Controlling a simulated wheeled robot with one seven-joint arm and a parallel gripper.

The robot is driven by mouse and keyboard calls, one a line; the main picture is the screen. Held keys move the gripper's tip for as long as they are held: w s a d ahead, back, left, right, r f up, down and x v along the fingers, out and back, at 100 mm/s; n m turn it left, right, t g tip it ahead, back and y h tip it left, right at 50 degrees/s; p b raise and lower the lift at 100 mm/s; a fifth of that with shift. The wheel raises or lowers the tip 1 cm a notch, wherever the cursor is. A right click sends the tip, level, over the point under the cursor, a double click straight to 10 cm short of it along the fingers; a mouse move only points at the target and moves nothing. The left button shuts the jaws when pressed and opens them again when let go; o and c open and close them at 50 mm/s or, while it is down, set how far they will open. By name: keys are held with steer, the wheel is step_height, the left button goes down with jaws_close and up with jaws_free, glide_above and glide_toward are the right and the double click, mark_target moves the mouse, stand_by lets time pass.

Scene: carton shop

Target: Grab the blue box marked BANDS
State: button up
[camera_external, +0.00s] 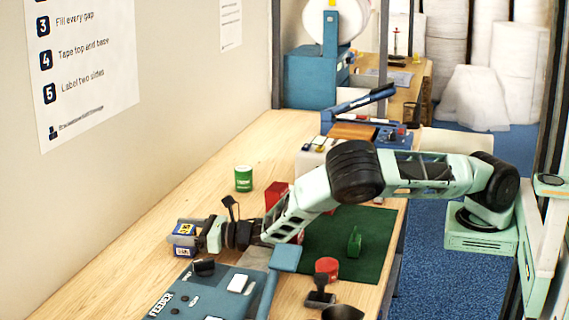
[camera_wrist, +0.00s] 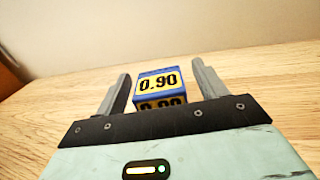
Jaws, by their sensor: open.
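A small blue box (camera_external: 184,246) with yellow label panels stands on the wooden table at the left, by the wall side. In the wrist view the blue box (camera_wrist: 158,88) shows yellow panels reading 0.90; the word BANDS is not readable in either view. My gripper (camera_wrist: 160,88) is open, with one finger on each side of the box and a visible gap on both sides. The box's lower part is hidden behind my gripper's body in the wrist view. In the external view my gripper (camera_external: 193,236) is low at the box.
A blue-grey FEEDER machine (camera_external: 210,295) sits close in front of my gripper. A green can (camera_external: 243,178), a red box (camera_external: 275,194), a green mat (camera_external: 338,268) with a green item, and a red round container (camera_external: 327,267) are also on the table (camera_external: 190,205). The wall is behind.

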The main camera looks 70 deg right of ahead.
steer(key=shift+w+a, duration=0.15)
steer(key=shift+w, duration=0.55)
steer(key=c, duration=1)
steer(key=shift+c, duration=0.4)
steer(key=shift+r, duration=0.15)
